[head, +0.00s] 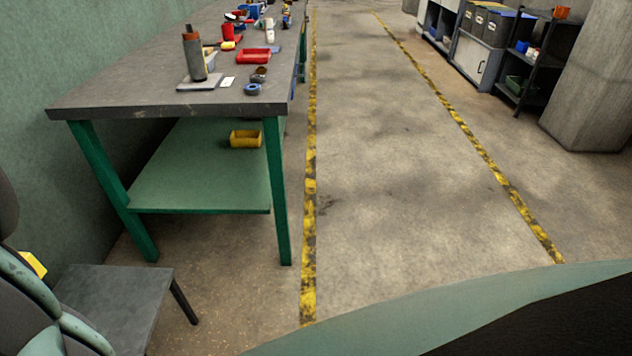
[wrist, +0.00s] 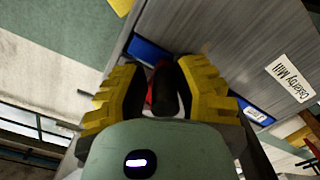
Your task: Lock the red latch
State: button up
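My gripper (wrist: 162,72) shows in the wrist view, with yellow ridged fingers and black inner pads. Its fingers stand apart, one on each side of a dark, rounded piece (wrist: 165,92). A small bit of red (wrist: 151,93), possibly part of the red latch, shows beside that piece between the fingers. The fingers hide most of it, and I cannot tell whether they touch it or grip it. Behind it is a grey panel (wrist: 225,50) with a white "Coleby Mill" label (wrist: 290,76). No latch can be made out in the head view.
In the wrist view, blue parts (wrist: 150,54) lie along the panel. In the head view, a workbench (head: 130,100) with tools and a red tray (head: 253,57) stands left. A grey stool-like surface (head: 115,300) is nearer. The floor between yellow-black lines is clear; shelves (head: 525,85) stand far right.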

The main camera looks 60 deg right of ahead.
grip_shut()
jog(key=shift+s+a+m, duration=0.25)
jog(key=shift+a+m, duration=0.05)
jog(key=shift+m, duration=0.5)
jog(key=o, duration=0.8)
grip_release()
jog(key=shift+w+a, duration=0.1)
jog(key=shift+a, duration=0.1)
jog(key=shift+d, duration=0.15)
jog(key=v, duration=0.7)
jog(key=shift+d, duration=0.15)
